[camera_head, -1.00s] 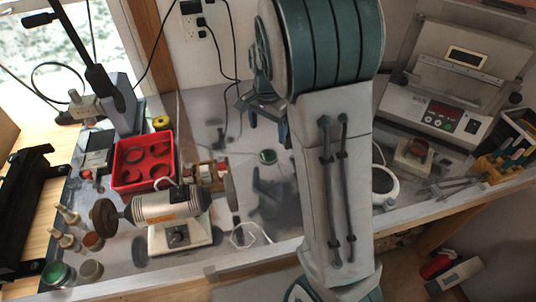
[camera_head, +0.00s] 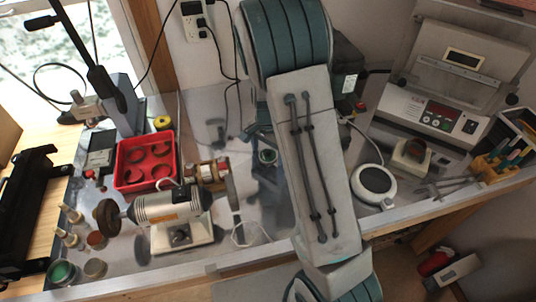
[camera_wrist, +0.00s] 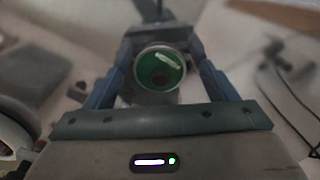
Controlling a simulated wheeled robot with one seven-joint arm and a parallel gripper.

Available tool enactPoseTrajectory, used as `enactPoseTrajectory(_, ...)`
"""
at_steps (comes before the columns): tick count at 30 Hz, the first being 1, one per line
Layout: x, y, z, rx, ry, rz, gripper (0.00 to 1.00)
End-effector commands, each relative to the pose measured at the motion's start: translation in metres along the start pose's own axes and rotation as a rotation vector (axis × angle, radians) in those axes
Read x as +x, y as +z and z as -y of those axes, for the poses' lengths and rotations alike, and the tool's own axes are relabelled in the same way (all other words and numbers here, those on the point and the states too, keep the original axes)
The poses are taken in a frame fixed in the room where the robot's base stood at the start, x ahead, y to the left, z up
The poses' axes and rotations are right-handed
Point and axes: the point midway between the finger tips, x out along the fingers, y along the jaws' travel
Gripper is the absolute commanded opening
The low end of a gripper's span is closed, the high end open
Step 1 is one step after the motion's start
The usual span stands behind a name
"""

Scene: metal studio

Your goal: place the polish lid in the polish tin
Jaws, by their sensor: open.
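A small round green-faced piece with a pale rim (camera_wrist: 160,72) shows between my fingers in the wrist view; I take it for the polish lid, though I cannot be sure. In the head view my arm largely hides the gripper. A round green-filled container (camera_head: 61,272), possibly the polish tin, stands at the bench's lower left corner.
A polishing motor (camera_head: 175,212) and a red tray (camera_head: 146,160) stand left of my arm. A white round device (camera_head: 375,184), a box-like machine (camera_head: 440,110) and a tool holder (camera_head: 508,150) are on the right.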

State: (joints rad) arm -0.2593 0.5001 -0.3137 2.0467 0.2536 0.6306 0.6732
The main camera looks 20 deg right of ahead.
Motion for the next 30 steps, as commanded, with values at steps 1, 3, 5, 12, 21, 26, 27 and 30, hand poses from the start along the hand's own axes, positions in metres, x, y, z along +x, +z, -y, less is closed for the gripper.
enactPoseTrajectory(1,0.000,0.000,0.000,0.000,0.000,0.000,0.79)
enactPoseTrajectory(3,0.000,0.000,0.000,0.000,0.000,0.000,0.62)
enactPoseTrajectory(5,0.000,0.000,0.000,0.000,0.000,0.000,0.45)
enactPoseTrajectory(12,-0.001,0.000,0.000,0.000,0.000,0.000,0.28)
enactPoseTrajectory(21,-0.011,0.000,0.001,-0.001,-0.004,-0.002,0.27)
enactPoseTrajectory(26,-0.038,-0.001,0.001,-0.001,-0.006,-0.003,0.27)
enactPoseTrajectory(27,-0.046,0.000,0.001,-0.001,-0.006,-0.003,0.27)
enactPoseTrajectory(30,-0.066,0.000,0.001,-0.001,-0.005,-0.002,0.27)
